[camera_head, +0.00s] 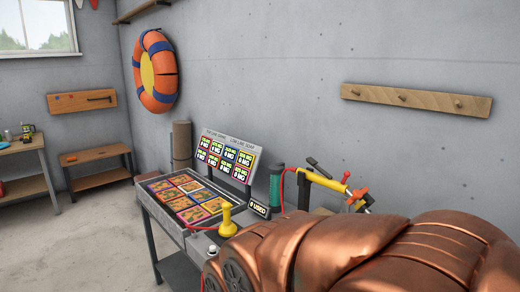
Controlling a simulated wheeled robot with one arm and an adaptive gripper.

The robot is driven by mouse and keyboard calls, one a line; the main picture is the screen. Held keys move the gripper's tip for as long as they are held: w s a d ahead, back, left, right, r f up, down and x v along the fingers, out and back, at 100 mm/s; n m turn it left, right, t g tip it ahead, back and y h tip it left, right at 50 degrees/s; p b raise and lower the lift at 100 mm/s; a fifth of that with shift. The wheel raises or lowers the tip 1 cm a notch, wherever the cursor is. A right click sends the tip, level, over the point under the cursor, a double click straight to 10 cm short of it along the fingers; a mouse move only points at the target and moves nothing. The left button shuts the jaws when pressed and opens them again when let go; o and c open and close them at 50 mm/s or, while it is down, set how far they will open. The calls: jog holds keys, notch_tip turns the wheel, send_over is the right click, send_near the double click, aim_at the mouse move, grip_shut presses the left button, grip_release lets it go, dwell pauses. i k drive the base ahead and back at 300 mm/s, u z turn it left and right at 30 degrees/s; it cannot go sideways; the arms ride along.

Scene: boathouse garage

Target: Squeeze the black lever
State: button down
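A short black lever (318,167) shows just right of the middle of the view. It slants down to the right, above a yellow bar (324,181) at the right end of the workbench. An orange-red tip (345,177) and more small yellow and orange parts (360,196) lie at the bar's right end. My copper-coloured arm fills the lower right and hides what is below and behind it.
The workbench (176,232) carries a tray of colourful cards (188,197), an upright sign board (228,157), a yellow joystick-like knob (228,220), a small display (259,208) and a green cylinder (276,184). A grey wall stands close behind. Open floor (95,245) lies left.

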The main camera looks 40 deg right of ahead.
aim_at(310, 160)
jog(key=z, duration=0.3)
jog(key=i, duration=1.3)
jog(key=z, duration=0.7)
